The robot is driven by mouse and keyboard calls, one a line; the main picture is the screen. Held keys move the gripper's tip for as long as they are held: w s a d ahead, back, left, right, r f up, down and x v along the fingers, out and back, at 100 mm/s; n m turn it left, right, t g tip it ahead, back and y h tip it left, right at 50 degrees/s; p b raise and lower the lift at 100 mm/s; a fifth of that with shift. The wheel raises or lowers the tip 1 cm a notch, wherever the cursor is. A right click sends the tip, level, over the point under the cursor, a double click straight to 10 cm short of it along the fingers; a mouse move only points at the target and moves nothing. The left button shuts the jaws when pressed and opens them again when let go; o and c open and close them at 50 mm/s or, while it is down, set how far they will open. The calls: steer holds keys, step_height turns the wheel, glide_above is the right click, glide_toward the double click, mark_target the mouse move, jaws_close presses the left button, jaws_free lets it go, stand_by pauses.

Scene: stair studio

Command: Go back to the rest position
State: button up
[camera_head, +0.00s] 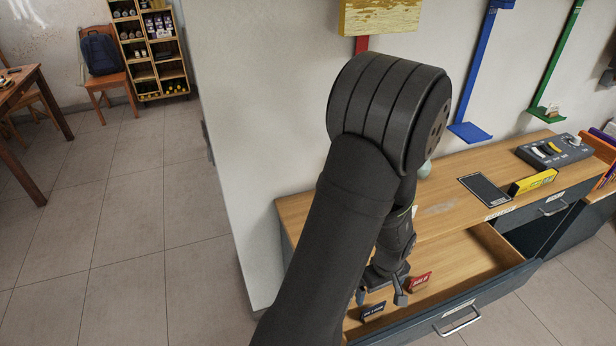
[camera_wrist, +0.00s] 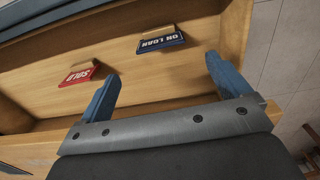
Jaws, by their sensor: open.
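My gripper (camera_head: 381,292) is open and hangs low at the open drawer (camera_head: 478,253), fingers pointing down into it. In the wrist view my gripper's two blue-grey fingers (camera_wrist: 162,68) are spread with nothing between them. A red sign reading SOLD (camera_head: 420,282) stands in the drawer by the right finger; it also shows in the wrist view (camera_wrist: 78,77). A dark blue sign reading ON LOAN (camera_wrist: 161,43) stands beyond the fingertips in the wrist view and also shows in the head view (camera_head: 373,311). My arm hides the drawer's left part.
The wooden desk top (camera_head: 440,207) holds a dark flat pad (camera_head: 485,190), a yellow box (camera_head: 533,182) and a grey control box (camera_head: 555,149). A blue bracket (camera_head: 471,131) and a green bracket (camera_head: 546,113) are on the wall. Open floor lies left.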

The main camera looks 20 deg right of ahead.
mark_target(374, 307)
step_height(374, 307, down, 12)
steer(key=shift+r, duration=0.75)
step_height(374, 307, up, 11)
steer(key=shift+r, duration=0.1)
steer(key=shift+f, duration=0.3)
step_height(374, 307, down, 12)
steer(key=shift+r, duration=0.2)
step_height(374, 307, up, 31)
steer(key=w+m, duration=0.2)
steer(key=m, duration=0.1)
steer(key=shift+w+d+r, duration=0.15)
steer(key=shift+d+r, duration=0.05)
steer(key=shift+d, duration=0.1)
stand_by(1.2)
